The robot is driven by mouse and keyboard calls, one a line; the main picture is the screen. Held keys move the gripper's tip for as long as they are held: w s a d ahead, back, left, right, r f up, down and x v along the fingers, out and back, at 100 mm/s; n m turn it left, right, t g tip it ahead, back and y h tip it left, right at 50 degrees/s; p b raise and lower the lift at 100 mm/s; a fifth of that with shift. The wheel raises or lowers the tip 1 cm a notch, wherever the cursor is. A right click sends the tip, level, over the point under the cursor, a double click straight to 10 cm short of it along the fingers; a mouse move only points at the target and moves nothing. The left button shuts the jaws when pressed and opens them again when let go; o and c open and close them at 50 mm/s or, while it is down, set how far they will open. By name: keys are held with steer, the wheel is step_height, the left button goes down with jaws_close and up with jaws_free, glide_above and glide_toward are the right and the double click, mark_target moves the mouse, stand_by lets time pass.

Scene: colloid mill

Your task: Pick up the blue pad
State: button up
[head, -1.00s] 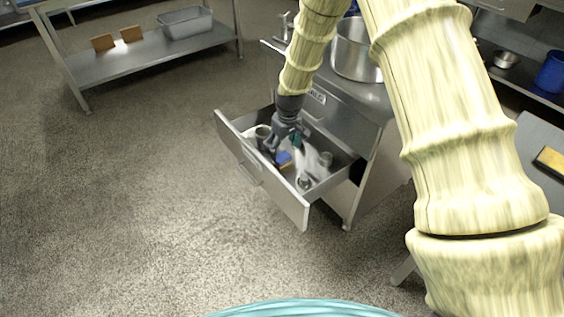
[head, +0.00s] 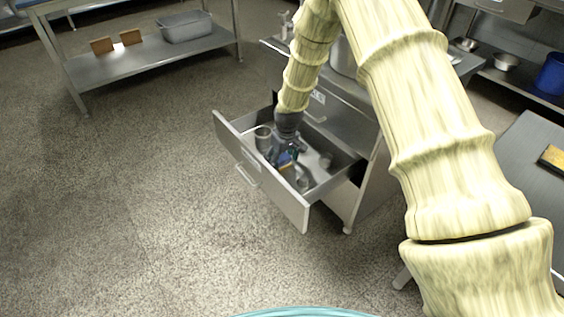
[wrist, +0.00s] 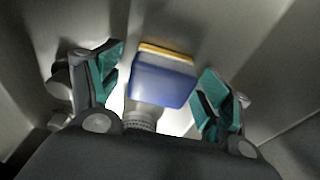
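The blue pad (wrist: 162,84) lies in the open drawer, with a thin orange-yellow layer along its far edge in the wrist view. It sits between the two teal-padded fingers of my gripper (wrist: 160,90), with a gap on each side. My gripper is open. In the head view my gripper (head: 283,158) is down inside the drawer (head: 262,180), and only a small bit of the blue pad (head: 284,158) shows beside the fingers.
A cup-like grey container (head: 263,138) stands left of my gripper in the drawer, and other small metal items lie to its right. The drawer walls are close around. A shelf (head: 90,72) stands far left; the floor (head: 130,180) is clear.

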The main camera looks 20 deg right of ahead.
mark_target(282, 157)
steer(key=c, duration=1)
steer(key=shift+c, duration=0.2)
step_height(282, 157, up, 10)
steer(key=p, duration=0.2)
steer(key=shift+p, duration=0.4)
steer(key=o, duration=0.4)
steer(key=shift+c, duration=1)
